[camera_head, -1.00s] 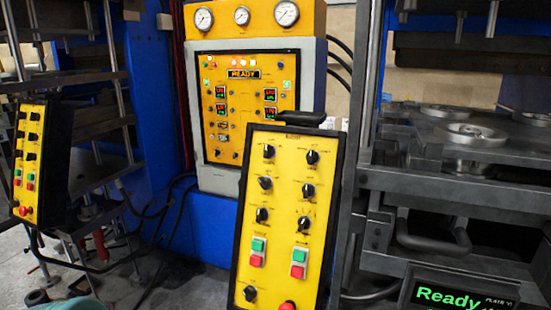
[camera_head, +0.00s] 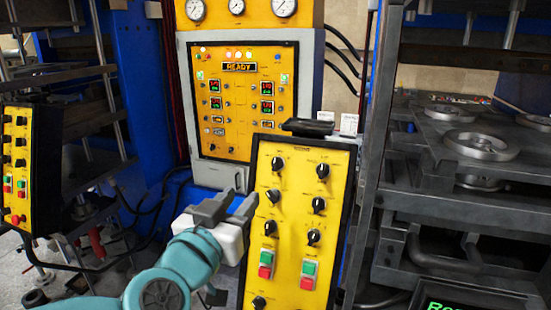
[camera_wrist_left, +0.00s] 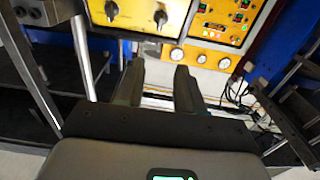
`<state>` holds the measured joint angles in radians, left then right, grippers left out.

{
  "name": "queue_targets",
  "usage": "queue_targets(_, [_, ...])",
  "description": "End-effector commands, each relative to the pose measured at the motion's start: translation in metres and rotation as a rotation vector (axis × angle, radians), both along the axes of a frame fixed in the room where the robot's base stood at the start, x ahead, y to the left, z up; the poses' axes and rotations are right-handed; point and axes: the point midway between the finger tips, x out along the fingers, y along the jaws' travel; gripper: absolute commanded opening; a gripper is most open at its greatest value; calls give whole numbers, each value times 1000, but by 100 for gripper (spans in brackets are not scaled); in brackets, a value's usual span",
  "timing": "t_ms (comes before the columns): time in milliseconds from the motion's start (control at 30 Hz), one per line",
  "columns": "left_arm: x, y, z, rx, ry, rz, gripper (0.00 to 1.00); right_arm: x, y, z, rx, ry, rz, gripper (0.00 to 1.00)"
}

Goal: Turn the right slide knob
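The yellow control panel (camera_head: 297,215) in a black frame stands tilted at centre right. Its right column holds black knobs: top (camera_head: 323,171), middle (camera_head: 319,205) and lower (camera_head: 313,238). Its left column has similar knobs, the top one (camera_head: 277,164) among them. Labels are too small to read, so I cannot tell which is the right slide knob. My left gripper (camera_head: 240,200) is just left of the panel, open and empty. In the left wrist view its fingers (camera_wrist_left: 157,85) are apart, with two black knobs (camera_wrist_left: 160,18) beyond them at the top. My right gripper is not in view.
Green and red buttons (camera_head: 309,267) sit below the knobs. A taller yellow cabinet with READY display (camera_head: 241,67) and gauges stands behind. Another yellow panel (camera_head: 16,165) is at the left. A metal press (camera_head: 470,180) stands close on the right.

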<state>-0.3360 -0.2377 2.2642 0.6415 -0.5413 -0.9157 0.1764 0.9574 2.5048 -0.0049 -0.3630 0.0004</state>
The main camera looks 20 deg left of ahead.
Motion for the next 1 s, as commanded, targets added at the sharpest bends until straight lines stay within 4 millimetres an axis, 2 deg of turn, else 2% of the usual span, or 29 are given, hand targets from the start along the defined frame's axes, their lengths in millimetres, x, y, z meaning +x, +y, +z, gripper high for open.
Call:
queue_targets(167, [19, -5, -1, 2, 3, -6, 37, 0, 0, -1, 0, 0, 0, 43])
queue_targets(500, [102, -6, 1, 2, 4, -8, 37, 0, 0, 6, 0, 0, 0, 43])
queue_targets(700, [142, -7, 1, 2, 4, -10, 37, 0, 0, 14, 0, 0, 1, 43])
queue_targets(800, [155, -8, 2, 2, 2, -11, 37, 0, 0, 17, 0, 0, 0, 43])
queue_targets(1000, [165, -8, 1, 1, 2, -11, 37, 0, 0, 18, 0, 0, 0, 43])
